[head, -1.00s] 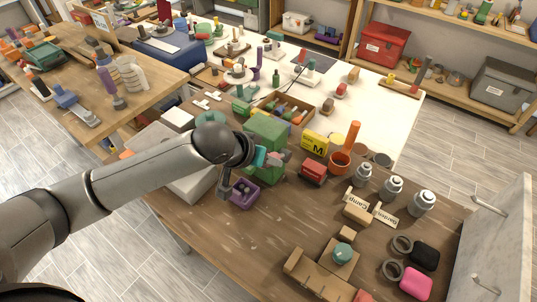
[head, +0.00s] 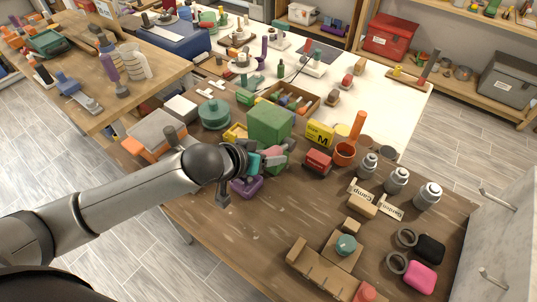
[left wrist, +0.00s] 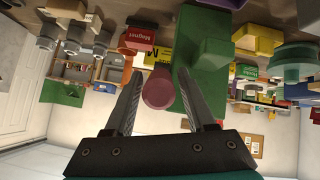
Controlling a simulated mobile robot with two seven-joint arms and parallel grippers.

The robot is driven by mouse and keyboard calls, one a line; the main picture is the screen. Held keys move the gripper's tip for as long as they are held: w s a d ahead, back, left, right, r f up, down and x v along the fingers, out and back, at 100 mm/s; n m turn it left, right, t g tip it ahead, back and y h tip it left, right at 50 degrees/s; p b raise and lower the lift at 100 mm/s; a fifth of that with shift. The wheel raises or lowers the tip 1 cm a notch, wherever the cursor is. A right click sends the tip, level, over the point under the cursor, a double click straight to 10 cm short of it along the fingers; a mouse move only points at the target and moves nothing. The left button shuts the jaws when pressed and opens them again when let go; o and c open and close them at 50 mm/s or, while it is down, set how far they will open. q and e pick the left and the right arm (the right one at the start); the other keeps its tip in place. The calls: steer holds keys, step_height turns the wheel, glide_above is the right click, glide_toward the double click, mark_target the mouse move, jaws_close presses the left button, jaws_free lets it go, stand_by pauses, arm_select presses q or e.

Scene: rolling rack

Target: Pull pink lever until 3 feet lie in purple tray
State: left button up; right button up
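The green dispenser box (head: 270,122) stands on the brown workbench. The purple tray (head: 250,188) is at its near foot, partly hidden by my left gripper, and I cannot tell what lies in it. The tray's edge also shows at the top of the left wrist view (left wrist: 226,3). My left gripper (head: 270,159) is at the box's near side. In the left wrist view its two fingers are apart, with the round end of the pink lever (left wrist: 158,88) between them. A gap shows on both sides, so it is not gripped. My right gripper is out of view.
A red Magnet box (head: 318,161), a yellow M box (head: 320,133) and an orange cup (head: 344,154) stand right of the dispenser. A teal round container (head: 214,114) is to its left. The bench's near middle is clear. A cardboard piece (head: 320,268) lies at the front.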

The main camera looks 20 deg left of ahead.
arm_select(q)
steer(key=shift+o, duration=0.8)
steer(key=shift+r, duration=0.1)
steer(key=p+v, duration=0.2)
steer(key=v, duration=1.3)
steer(key=shift+s, duration=0.1)
